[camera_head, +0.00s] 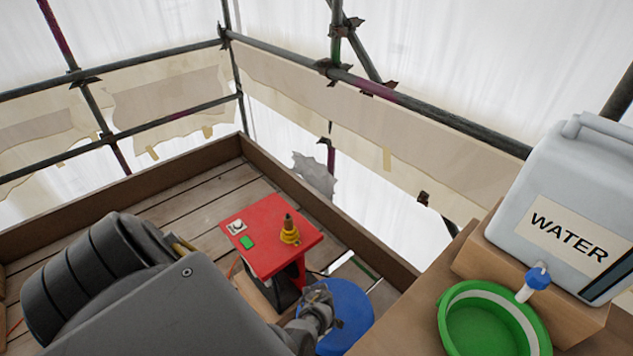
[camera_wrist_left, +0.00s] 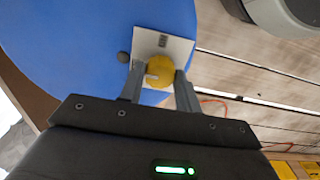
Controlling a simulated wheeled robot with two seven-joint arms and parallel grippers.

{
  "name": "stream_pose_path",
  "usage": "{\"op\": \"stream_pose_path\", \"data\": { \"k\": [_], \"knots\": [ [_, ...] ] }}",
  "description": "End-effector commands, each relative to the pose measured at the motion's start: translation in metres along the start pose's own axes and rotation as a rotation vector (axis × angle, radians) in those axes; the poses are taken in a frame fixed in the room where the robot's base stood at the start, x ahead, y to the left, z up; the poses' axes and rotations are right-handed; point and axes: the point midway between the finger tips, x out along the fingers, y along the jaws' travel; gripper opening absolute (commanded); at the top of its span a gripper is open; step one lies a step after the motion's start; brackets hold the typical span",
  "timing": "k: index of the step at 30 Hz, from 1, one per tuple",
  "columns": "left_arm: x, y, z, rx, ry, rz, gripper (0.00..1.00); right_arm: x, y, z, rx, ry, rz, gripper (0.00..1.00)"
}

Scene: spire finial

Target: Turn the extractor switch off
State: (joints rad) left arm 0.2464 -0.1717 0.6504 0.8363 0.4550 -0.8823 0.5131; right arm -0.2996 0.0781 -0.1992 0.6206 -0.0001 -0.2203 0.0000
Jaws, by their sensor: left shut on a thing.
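In the left wrist view, a round yellow knob (camera_wrist_left: 160,71) with a small pale mark sits on a white plate (camera_wrist_left: 178,47) on a large blue body (camera_wrist_left: 60,40). My left gripper (camera_wrist_left: 160,85) has one finger on each side of the knob and is shut on it. The fingers hide part of the plate's lower edge. In the head view the blue body (camera_head: 347,312) shows beside the red stand. My dark left arm (camera_head: 150,290) fills the lower left, and the knob cannot be made out there. My right gripper is not in view.
A red stand (camera_head: 268,237) carries a yellow-based fitting (camera_head: 289,232), a green button (camera_head: 247,243) and a white switch (camera_head: 237,226). At the right are a water container (camera_head: 575,190) and a green basin (camera_head: 490,325). Wooden edge boards and scaffold rails bound the deck.

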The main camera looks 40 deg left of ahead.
Motion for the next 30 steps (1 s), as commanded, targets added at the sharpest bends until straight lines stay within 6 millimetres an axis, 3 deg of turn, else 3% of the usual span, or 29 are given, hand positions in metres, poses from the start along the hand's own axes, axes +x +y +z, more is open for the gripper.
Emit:
{"op": "stream_pose_path", "data": {
  "k": [14,15,19,30],
  "knots": [
    [0.0002,-0.0008,-0.0014,-0.014,0.002,-0.001,0.10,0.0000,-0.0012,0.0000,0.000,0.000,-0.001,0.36],
    [0.0002,-0.0008,-0.0014,-0.014,0.002,-0.001,0.37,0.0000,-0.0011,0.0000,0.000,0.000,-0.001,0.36],
    [0.0001,-0.0006,-0.0011,-0.013,0.001,-0.001,0.54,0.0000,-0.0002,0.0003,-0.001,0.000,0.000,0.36],
    [-0.0026,0.0001,-0.0003,-0.011,0.001,0.000,0.55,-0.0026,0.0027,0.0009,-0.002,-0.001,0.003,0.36]
  ]
}}
